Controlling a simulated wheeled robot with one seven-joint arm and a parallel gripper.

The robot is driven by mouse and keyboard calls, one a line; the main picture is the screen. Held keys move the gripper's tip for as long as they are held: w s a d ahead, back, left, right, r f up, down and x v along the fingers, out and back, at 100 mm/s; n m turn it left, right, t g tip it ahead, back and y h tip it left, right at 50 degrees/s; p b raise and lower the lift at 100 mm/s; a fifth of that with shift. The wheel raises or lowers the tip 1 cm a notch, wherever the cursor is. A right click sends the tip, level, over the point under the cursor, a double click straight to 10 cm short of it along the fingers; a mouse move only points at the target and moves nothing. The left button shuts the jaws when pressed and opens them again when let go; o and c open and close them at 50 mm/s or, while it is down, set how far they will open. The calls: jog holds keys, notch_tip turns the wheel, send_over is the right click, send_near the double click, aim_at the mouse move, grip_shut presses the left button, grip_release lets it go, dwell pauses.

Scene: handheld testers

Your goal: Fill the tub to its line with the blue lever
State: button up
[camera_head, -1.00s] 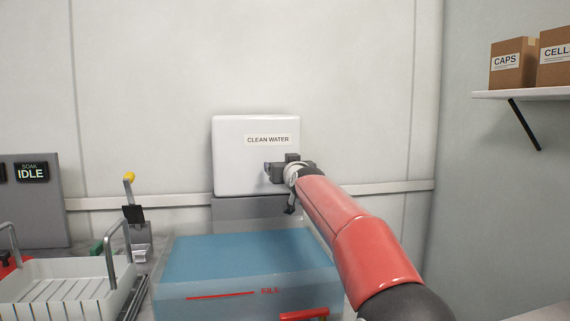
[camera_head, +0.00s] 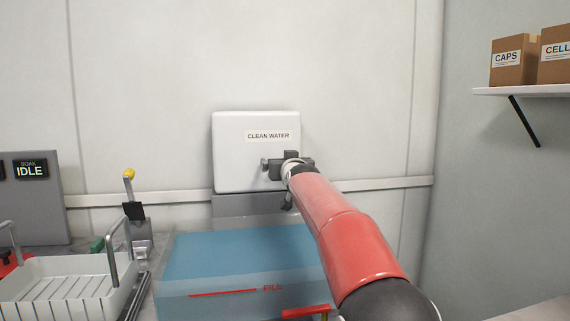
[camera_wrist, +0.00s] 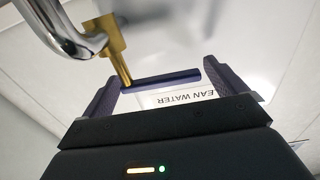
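The tub (camera_head: 170,305) is translucent and bluish, with a red FILL line (camera_head: 225,293) on its front wall. I cannot tell its water level clearly. The white CLEAN WATER box (camera_head: 232,150) is on the wall behind it. My gripper (camera_head: 288,160) is in front of this box, and my arm hides part of the area. In the wrist view the blue lever (camera_wrist: 165,79) lies crosswise between the spread fingers of my gripper (camera_wrist: 160,72). The lever joins a brass valve stem (camera_wrist: 116,55) beside a chrome pipe (camera_wrist: 65,35). The fingers look open, not closed on it.
A white slotted basket (camera_head: 65,290) with grey handles stands left of the tub. Behind it is a yellow-knobbed lever (camera_head: 129,174). A red handle (camera_head: 307,312) is at the tub's front right. A shelf (camera_head: 525,91) with cartons is at the right.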

jog(key=s+d+b, duration=0.1)
jog(key=s+b, duration=0.1)
jog(key=s, duration=0.5)
jog(key=shift+s+d+b, duration=0.2)
jog(key=shift+s+b, duration=0.15)
jog(key=shift+s, duration=0.05)
